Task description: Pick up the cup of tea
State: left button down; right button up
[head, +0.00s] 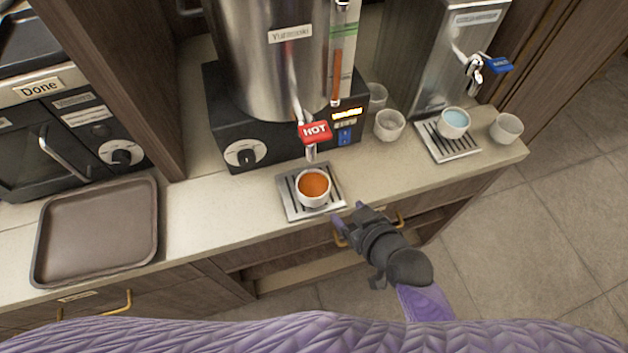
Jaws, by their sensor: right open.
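The cup of tea (313,188) is a small white cup of orange-brown liquid. It stands upright on a metal drip tray (291,207) under the red HOT tap, near the counter's front edge. My right gripper (347,216) is open and empty, to the right of the cup and a little in front of it, apart from it. Its far parts are partly hidden by its own dark wrist. My left gripper is not in view.
The hot-water urn (270,60) with its red HOT tap handle (315,132) stands right behind the cup. A cup of bluish water (453,122) and empty cups (389,125) stand to the right. A brown tray (98,232) lies left. Counter beside the drip tray is clear.

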aim_at(321, 175)
jog(key=shift+t+y, duration=0.3)
jog(key=w+a+b, duration=0.1)
jog(key=w, duration=0.1)
jog(key=w+a+b, duration=0.1)
jog(key=w+a, duration=0.1)
jog(key=w, duration=0.1)
jog(key=w+a+f+b, duration=0.1)
jog(key=w, duration=0.2)
jog(key=shift+a+f, duration=0.1)
jog(key=shift+a, duration=0.1)
jog(key=shift+w+a, duration=0.15)
jog(key=shift+w, duration=0.15)
jog(key=c, duration=0.9)
